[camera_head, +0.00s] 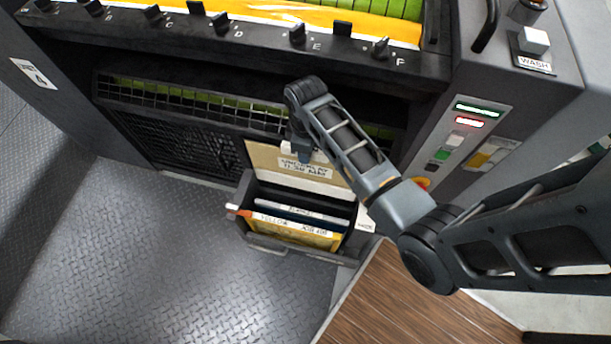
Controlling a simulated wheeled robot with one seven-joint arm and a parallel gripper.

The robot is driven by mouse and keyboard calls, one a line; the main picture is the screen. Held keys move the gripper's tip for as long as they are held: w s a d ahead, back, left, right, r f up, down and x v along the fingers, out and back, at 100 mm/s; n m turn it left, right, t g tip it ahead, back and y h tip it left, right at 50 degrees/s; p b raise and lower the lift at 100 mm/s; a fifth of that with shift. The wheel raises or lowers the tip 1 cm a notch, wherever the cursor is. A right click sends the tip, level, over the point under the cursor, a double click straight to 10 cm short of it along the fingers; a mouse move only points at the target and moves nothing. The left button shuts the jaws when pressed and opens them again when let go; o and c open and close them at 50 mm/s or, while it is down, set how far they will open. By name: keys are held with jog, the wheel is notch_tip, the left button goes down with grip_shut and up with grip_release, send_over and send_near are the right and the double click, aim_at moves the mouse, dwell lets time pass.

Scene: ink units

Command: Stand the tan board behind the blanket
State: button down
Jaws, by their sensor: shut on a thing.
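My gripper (301,154) is shut on the top edge of the tan board (262,160), which bears a white label. The board is upright at the back of a dark open box (246,190). Its lower part is hidden, so I cannot tell whether it touches the box floor. Inside the box, nearer the front, a thin pale and bluish sheet with a small label, perhaps the blanket (275,207), stands in front of the tan board. A yellow board (295,234) with a printed label stands at the very front.
The dark machine (200,60), with lettered knobs, a yellow strip and a mesh guard (185,140), rises behind the box. A control panel (465,135) is at right. Bare metal tread floor (140,260) lies left, and wooden floor (400,305) front right.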

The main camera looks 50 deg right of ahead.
aim_at(306, 184)
notch_tip(306, 184, down, 19)
jog(key=b, duration=1.8)
jog(key=shift+f+b, duration=0.1)
jog(key=shift+b, duration=0.2)
jog(key=shift+f+b, duration=0.7)
jog(key=shift+b, duration=0.2)
notch_tip(306, 184, down, 7)
jog(key=b, duration=0.3)
jog(key=shift+b, duration=0.3)
jog(key=shift+f, duration=0.3)
jog(key=c, duration=0.8)
grip_release()
jog(key=shift+c, duration=0.2)
jog(key=shift+r, duration=0.15)
notch_tip(306, 184, up, 8)
jog(key=shift+f+p, duration=0.25)
jog(key=shift+p, duration=0.95)
jog(key=shift+r, duration=0.1)
